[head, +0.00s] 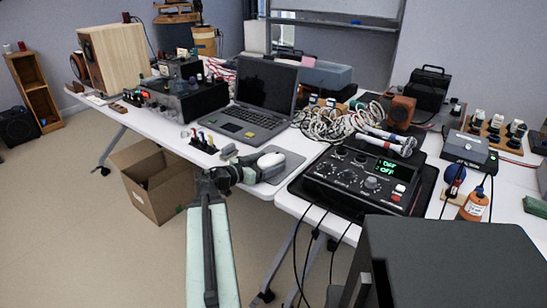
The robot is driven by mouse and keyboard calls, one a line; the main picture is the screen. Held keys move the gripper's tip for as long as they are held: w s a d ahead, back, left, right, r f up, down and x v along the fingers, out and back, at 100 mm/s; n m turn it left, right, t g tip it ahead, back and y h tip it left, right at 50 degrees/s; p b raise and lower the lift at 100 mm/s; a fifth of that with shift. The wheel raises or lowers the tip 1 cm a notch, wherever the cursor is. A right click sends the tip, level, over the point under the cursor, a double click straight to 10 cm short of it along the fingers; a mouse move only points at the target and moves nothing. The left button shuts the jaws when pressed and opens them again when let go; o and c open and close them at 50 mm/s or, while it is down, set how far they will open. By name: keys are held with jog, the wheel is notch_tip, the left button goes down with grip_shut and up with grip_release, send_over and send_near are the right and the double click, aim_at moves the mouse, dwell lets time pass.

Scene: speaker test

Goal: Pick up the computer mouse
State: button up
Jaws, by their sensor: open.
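My arm rises from the bottom of the head view, and my gripper (262,173) points right at the table's front edge. The gripper is open and close beside the mouse on its near side. I cannot tell whether it touches the mouse. The fingers are small and partly merge with the pad behind them.
A black control box (366,178) with a green display is on the right. Cables (342,119) lie behind it. A cardboard box (153,186) is on the floor.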

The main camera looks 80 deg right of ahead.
aim_at(269, 157)
jog(key=shift+s+d, duration=0.15)
jog(key=shift+s, duration=0.05)
jog(key=c, duration=1.5)
notch_tip(269, 157, up, 10)
jog(key=p, duration=1)
jog(key=shift+r, duration=0.1)
